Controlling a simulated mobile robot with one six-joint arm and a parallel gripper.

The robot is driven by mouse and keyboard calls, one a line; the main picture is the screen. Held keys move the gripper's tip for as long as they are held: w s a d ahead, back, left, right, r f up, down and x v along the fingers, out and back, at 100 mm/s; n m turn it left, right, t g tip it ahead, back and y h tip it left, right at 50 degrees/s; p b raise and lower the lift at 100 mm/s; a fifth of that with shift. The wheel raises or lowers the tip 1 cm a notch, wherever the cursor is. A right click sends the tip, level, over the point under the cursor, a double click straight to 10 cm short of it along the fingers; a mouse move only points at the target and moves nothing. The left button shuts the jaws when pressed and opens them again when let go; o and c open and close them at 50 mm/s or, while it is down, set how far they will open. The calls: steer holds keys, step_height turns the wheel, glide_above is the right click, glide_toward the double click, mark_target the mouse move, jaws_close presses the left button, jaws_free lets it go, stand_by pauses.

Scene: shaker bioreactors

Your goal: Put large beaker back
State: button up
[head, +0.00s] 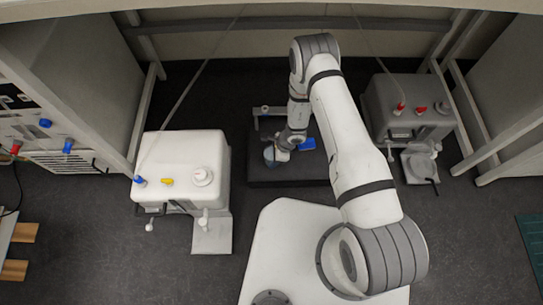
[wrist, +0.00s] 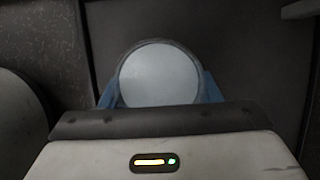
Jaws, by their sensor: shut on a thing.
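The large beaker (wrist: 158,75) shows in the wrist view as a round, pale blue-grey shape seen from above. The blue fingers of my gripper (wrist: 160,94) lie at its left and right sides, shut on it. In the head view the beaker (head: 269,156) is small and partly hidden by my gripper (head: 275,152), over the left part of a low dark platform (head: 290,180). The beaker's lower part is hidden, so I cannot tell whether it touches the platform.
A blue item (head: 306,144) lies right of my gripper on the platform. A white machine (head: 181,165) stands left and a grey machine (head: 408,105) stands right. Frame posts (head: 146,110) rise at the sides. Dark floor is clear between the white machine and the platform.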

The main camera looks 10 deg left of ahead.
steer(key=o, duration=0.8)
steer(key=shift+f, duration=0.15)
steer(key=shift+c, duration=0.2)
steer(key=o, duration=0.5)
steer(key=shift+c, duration=0.2)
steer(key=p+v, duration=0.3)
steer(key=v, duration=0.9)
steer(key=shift+p, duration=0.4)
